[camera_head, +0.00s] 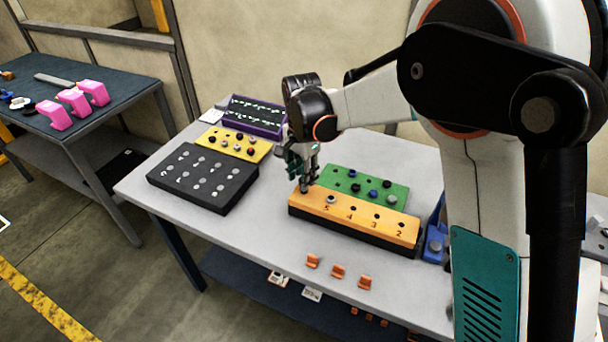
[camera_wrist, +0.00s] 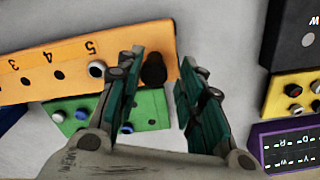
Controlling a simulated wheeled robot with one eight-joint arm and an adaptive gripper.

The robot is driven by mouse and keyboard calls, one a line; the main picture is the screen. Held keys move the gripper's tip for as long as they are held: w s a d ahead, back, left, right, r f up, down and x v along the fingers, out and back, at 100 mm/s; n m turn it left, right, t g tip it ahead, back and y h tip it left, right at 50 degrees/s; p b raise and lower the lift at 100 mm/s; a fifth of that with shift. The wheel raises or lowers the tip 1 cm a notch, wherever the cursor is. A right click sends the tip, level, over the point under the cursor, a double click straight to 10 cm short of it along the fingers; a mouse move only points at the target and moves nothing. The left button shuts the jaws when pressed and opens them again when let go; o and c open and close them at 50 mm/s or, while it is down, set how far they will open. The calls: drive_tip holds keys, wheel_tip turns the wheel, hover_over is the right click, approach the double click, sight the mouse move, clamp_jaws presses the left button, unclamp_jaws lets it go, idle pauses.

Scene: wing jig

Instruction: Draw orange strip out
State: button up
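The orange strip (camera_head: 366,222) lies on a dark base on the table, with numbers and a row of holes along its top. A grey knob (camera_head: 331,199) stands near its left end. My gripper (camera_head: 303,184) is over that left end. In the wrist view, my gripper's fingers (camera_wrist: 165,72) are apart, with a black knob (camera_wrist: 153,70) on the end of the orange strip (camera_wrist: 118,42) showing between them. Whether either finger touches the knob cannot be told.
A green strip (camera_head: 345,178) with coloured knobs lies right behind the orange one. A black block (camera_head: 204,192), a yellow strip (camera_head: 213,145) and a purple tray (camera_head: 262,131) are to the left. Small orange pieces (camera_head: 338,271) lie along the front edge. Bare table lies between the blocks.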

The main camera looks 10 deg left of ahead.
idle(0.4)
wheel_tip(320, 180, up, 12)
idle(0.5)
